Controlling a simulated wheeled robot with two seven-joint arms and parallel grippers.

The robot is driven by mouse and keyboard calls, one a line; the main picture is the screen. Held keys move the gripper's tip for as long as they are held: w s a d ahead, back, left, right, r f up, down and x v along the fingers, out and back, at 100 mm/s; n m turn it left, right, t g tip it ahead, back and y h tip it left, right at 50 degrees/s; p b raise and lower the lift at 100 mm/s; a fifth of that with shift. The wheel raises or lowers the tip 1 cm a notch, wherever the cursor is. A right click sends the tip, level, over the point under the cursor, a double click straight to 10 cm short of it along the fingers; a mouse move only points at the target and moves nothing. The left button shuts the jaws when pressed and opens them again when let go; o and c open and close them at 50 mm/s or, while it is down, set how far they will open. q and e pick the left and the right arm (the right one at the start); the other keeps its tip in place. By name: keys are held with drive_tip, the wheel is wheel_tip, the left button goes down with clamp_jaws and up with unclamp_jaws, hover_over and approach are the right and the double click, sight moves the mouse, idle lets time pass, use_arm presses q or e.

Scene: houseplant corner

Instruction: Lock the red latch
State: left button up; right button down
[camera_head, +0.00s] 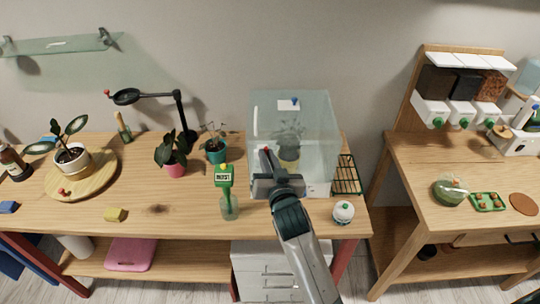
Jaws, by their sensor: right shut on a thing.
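The red latch (266,149) shows as a small red-tipped piece at the front of a clear glass case (318,118). My right gripper (269,163) is at the lower front of the case, shut on the latch. The gripper and its wrist cover most of the latch, so its exact angle is hard to tell. A potted plant (289,148) stands inside the case, behind the glass. My left gripper is not in view.
A white round object (343,212) and a green wire rack (346,176) are to the right. Potted plants, a black lamp (180,112) and a wooden turntable (104,168) stand farther left.

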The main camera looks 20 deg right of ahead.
drive_tip(key=shift+w+a+r+n+g+h, duration=0.15)
drive_tip(key=shift+a+n, duration=0.1)
drive_tip(key=shift+n, duration=0.4)
drive_tip(key=shift+s+a+f+n+g+h, duration=0.1)
drive_tip(key=shift+a+n+g+h, duration=0.1)
drive_tip(key=shift+n, duration=0.45)
drive_tip(key=c, duration=1.8)
unclamp_jaws()
drive_tip(key=s+b, duration=0.1)
drive_tip(key=s, duration=0.3)
drive_tip(key=s+r+b, duration=0.1)
drive_tip(key=s, duration=0.2)
drive_tip(key=s+a+r+b, duration=0.1)
drive_tip(key=s+b, duration=0.1)
drive_tip(key=s, duration=0.2)
drive_tip(key=shift+s+r, duration=0.1)
drive_tip(key=shift+s, duration=0.25)
